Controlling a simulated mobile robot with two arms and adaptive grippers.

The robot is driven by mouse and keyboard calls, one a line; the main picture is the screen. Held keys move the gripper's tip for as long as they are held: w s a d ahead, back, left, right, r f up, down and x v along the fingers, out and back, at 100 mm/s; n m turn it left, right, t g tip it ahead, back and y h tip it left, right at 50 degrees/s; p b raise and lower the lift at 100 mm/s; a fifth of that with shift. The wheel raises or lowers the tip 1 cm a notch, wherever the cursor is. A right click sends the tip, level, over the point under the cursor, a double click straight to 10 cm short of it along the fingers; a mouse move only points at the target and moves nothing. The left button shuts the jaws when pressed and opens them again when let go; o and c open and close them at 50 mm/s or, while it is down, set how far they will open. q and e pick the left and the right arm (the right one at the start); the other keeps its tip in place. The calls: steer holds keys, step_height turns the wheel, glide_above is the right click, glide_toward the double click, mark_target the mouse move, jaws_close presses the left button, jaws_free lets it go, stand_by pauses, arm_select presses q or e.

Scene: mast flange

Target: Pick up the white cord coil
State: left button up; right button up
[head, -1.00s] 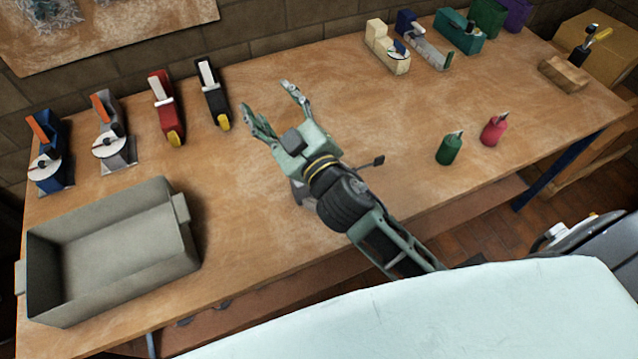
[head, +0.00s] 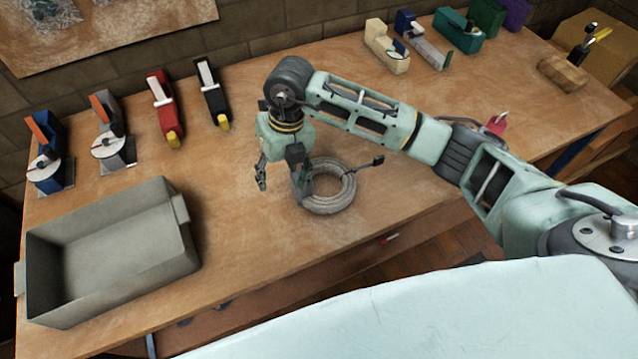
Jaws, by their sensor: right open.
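The white cord coil (head: 338,199), a pale grey-white ring, lies flat on the wooden workbench near its front edge. My right gripper (head: 283,187) points down at the coil's left side, open and empty. One finger stands in front of the coil's left part and hides some of it; the other is left of the coil over bare wood. Whether a finger touches the coil I cannot tell. My left gripper is not in view.
A grey open tray (head: 185,225) stands at the workbench's (head: 235,265) front left. Several tape dispensers or similar tools line the back, including a red one (head: 165,112) and a black one (head: 212,95). My right arm partly covers a red bottle (head: 497,124). Bare wood lies between tray and coil.

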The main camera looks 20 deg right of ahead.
steer(key=h, duration=0.2)
glide_toward(306, 198)
steer(key=shift+w+a+r, duration=0.15)
steer(key=shift+w+r, duration=0.2)
steer(key=shift+w, duration=0.25)
steer(key=shift+w+a+r, duration=0.15)
steer(key=shift+w+r, duration=0.15)
steer(key=shift+w, duration=0.25)
steer(key=shift+d+f+m, duration=0.15)
steer(key=shift+f+m, duration=0.15)
step_height(306, 198, down, 6)
steer(key=p, duration=0.3)
steer(key=shift+w+d+f, duration=0.1)
steer(key=shift+d+f, duration=0.05)
steer(key=shift+f, duration=0.35)
steer(key=shift+c, duration=0.3)
steer(key=c, duration=1.3)
jaws_close()
steer(key=shift+r, duration=0.1)
